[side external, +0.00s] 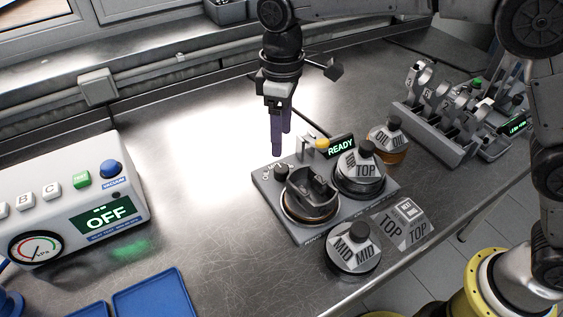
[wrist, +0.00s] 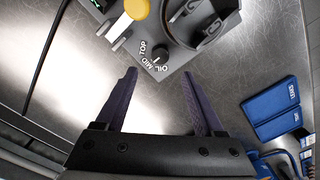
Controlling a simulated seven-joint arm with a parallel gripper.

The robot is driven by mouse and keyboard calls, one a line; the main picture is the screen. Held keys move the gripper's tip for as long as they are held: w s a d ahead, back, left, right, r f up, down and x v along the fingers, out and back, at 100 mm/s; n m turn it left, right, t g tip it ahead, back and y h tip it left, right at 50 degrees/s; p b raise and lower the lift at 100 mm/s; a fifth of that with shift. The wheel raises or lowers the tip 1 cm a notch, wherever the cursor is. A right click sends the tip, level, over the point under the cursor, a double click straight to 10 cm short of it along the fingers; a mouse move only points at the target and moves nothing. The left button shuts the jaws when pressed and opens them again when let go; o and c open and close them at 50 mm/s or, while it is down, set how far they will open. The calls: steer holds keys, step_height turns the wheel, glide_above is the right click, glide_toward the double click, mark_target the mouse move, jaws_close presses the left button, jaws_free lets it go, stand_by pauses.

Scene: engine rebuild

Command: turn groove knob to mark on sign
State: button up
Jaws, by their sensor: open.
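The groove knob (wrist: 160,53) is a small black dial on the grey fixture, with TOP, MID and OIL lettered around it in the wrist view. It also shows at the fixture's left corner in the side view (side external: 281,172). I cannot make out clearly which label it points to. My gripper (side external: 280,145) points down, open and empty, above and behind the knob, apart from it. In the wrist view its fingers (wrist: 159,75) are spread, with the knob beyond the tips. A grey sign-like block (side external: 405,222) reading TOP stands right of the fixture; its small top mark is unclear.
Black-knobbed containers marked TOP (side external: 362,172), MID (side external: 354,248) and OIL (side external: 388,142) stand around. A control box reading OFF (side external: 105,218) is left. Bench between is clear.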

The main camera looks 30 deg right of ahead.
mark_target(281, 168)
step_height(281, 168, down, 9)
steer(key=shift+s+a+r, duration=0.1)
steer(key=shift+r, duration=0.1)
steer(key=shift+c, duration=0.2)
jaws_close()
